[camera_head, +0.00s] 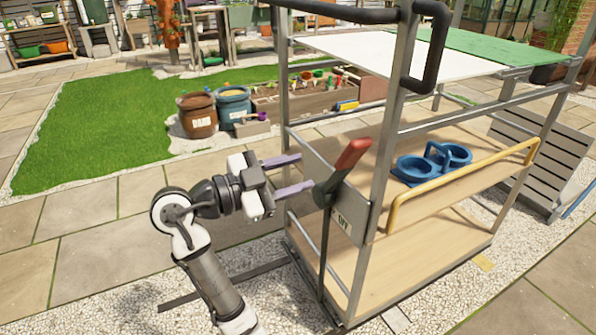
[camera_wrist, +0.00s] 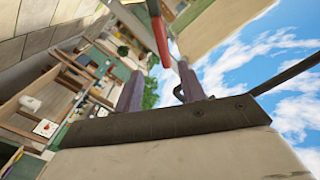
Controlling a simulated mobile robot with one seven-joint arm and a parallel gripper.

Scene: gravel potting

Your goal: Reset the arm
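My gripper (camera_head: 306,171) is raised at the left side of a metal-framed cart. Its two purple fingers are parallel and spread apart, with nothing between them. In the wrist view, my gripper (camera_wrist: 160,82) also shows its fingers apart and empty. A lever with a red handle (camera_head: 352,155) stands tilted on the cart's near left post, just beyond my fingertips. The red handle also shows in the wrist view (camera_wrist: 160,38), ahead of the fingers. I see no clear contact between the fingers and the lever. A plate marked OFF (camera_head: 344,228) is beside the lever.
The cart's wooden middle shelf (camera_head: 450,185) holds a blue double-ring holder (camera_head: 415,168). A yellow rail (camera_head: 460,185) runs along its front. A white panel (camera_head: 375,50) and a green panel (camera_head: 480,48) top the cart. Two barrels (camera_head: 197,115) stand behind my arm. Paving at left is open.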

